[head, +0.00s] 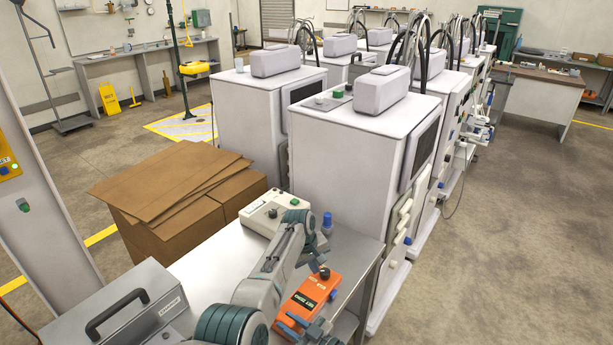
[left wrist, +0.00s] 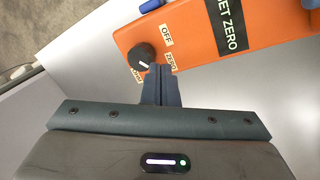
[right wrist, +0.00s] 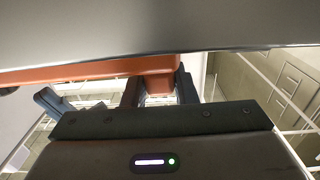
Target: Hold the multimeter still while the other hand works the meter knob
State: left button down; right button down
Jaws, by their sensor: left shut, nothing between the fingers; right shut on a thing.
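The orange multimeter (head: 309,293) lies near the right edge of the metal table, with a dark "SET ZERO" label. Its black meter knob (head: 324,273) is at the far end; the left wrist view shows the knob (left wrist: 143,56) with a white mark on its lower side, beside "OFF" and "ZERO" labels. My left gripper (left wrist: 161,70) is shut and empty, its tips right beside the knob; I cannot tell whether they touch. My right gripper (right wrist: 158,88) is shut on the multimeter's edge (right wrist: 155,66), at its near end in the head view (head: 305,328).
A beige box with a knob and green button (head: 270,212) and a blue-capped bottle (head: 327,222) stand behind my left arm. A grey metal case (head: 115,310) is at front left. Cardboard boxes (head: 180,195) and white dialysis machines (head: 345,140) stand close beyond the table.

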pick_arm(q)
jog(key=shift+a+x, duration=0.25)
jog(key=shift+x, duration=0.95)
jog(key=shift+s+f, duration=0.1)
jog(key=shift+w+d, duration=0.25)
jog(key=shift+d, duration=0.45)
pick_arm(e)
jog(key=shift+s+a, duration=0.1)
jog(key=shift+a, duration=0.05)
pick_arm(q)
jog(key=shift+s+a+r, duration=0.15)
jog(key=shift+a+r, duration=0.05)
jog(key=shift+a, duration=0.2)
jog(key=v, duration=0.3)
jog(key=d+v, duration=0.1)
jog(key=v, duration=0.1)
jog(key=shift+a+r, duration=0.1)
jog(key=shift+r, duration=0.35)
pick_arm(e)
jog(key=c, duration=0.8)
grip_release()
jog(key=shift+c, duration=0.2)
